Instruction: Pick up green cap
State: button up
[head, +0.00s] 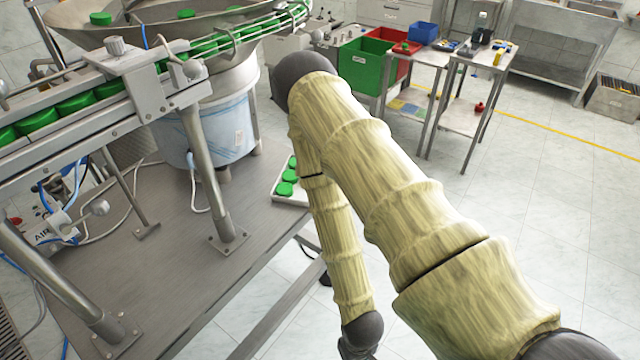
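Several green caps (285,188) sit in a white tray (296,199) on the right edge of the metal table, partly hidden behind my arm. More green caps (37,122) lie in a row along the feeder rail at the left. Loose green caps (101,18) lie in the feeder bowl (75,30) at the top. My arm, in a yellowish cover, crosses the middle of the head view and bends down to a dark joint at the bottom edge. My gripper is not visible beyond that joint, so its opening and contents do not show.
The metal table (185,265) carries the feeder's posts, with cables at the left. Green (363,68) and red (398,62) bins and small side tables (468,85) stand behind. The tiled floor at the right is open. My arm hides the area right of the tray.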

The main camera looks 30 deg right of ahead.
aim_at(288, 176)
jog(key=z, duration=2.5)
jog(key=i, duration=1.65)
jog(key=u, duration=3.35)
